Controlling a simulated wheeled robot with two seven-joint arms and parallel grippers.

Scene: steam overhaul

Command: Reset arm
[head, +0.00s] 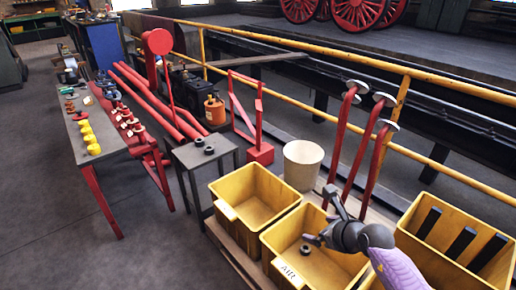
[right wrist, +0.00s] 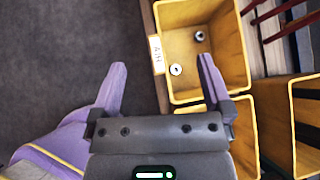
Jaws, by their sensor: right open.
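My right gripper (head: 322,238) is over the middle yellow bin (head: 275,238) in the head view. The labelled yellow bin (right wrist: 240,70) is beyond the right finger. Two small ring-like parts lie in it, one pale (right wrist: 176,69) and one dark (right wrist: 199,35). In the head view one dark part (head: 304,249) shows in the bin, and the gripper may hide the other. My left gripper is not in view.
Another yellow bin (head: 229,193) stands left of the middle one, and one with dark bars (head: 440,262) stands right. A cream bucket (head: 302,166), red levers (head: 345,135) and a yellow rail (head: 455,83) stand behind. A small table (head: 187,155) and a long parts bench (head: 112,140) are left. Open floor lies front left.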

